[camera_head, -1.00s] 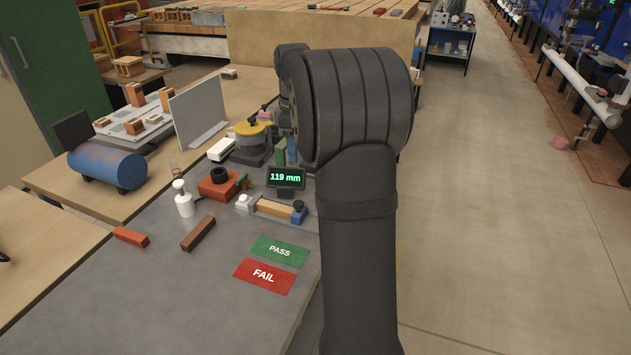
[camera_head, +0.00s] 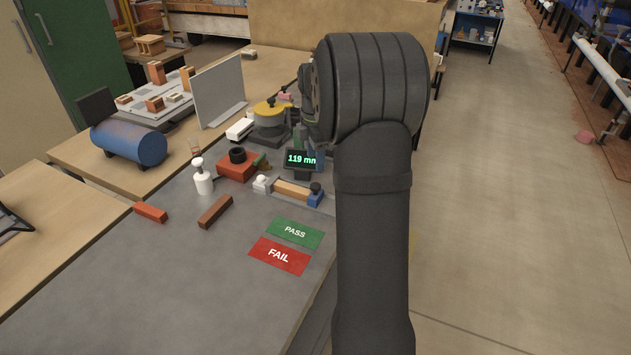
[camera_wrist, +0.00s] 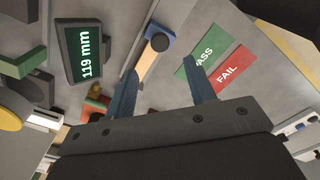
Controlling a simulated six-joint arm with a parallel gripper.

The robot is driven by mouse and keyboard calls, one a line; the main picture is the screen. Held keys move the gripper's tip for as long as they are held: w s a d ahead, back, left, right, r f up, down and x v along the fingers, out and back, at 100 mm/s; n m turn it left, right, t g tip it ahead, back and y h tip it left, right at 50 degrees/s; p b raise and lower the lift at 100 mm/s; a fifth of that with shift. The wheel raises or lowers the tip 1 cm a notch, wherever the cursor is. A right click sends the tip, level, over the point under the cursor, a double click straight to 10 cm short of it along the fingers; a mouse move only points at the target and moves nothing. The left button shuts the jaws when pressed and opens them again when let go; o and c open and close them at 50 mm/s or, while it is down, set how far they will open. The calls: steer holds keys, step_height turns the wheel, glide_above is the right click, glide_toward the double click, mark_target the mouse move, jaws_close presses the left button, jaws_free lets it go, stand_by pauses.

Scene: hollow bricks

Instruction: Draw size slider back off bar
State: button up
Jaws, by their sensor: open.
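The size slider is a blue block with a dark round knob (camera_head: 315,190) at the right end of a small gauge. In the wrist view the blue slider (camera_wrist: 161,36) sits at the upper end of the pale wooden bar (camera_wrist: 147,61). The bar (camera_head: 291,189) lies in the gauge between the slider and a white-knobbed end (camera_head: 262,183). Slider and bar look close together; contact is unclear. My gripper (camera_wrist: 160,66) is open and empty. Its fingers point towards the gauge, apart from the slider in the picture. My arm hides most of the gripper in the head view.
A display (camera_head: 301,160) reading 119 mm stands just behind the gauge. The green PASS (camera_head: 294,233) and red FAIL (camera_head: 279,256) plates lie in front. A dark brown bar (camera_head: 215,211), an orange-red bar (camera_head: 150,212) and a white bottle (camera_head: 202,178) are to the left. The front bench is clear.

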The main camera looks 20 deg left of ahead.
mark_target(315, 185)
step_height(315, 185, down, 9)
steer(key=shift+r, duration=0.1)
stand_by(0.3)
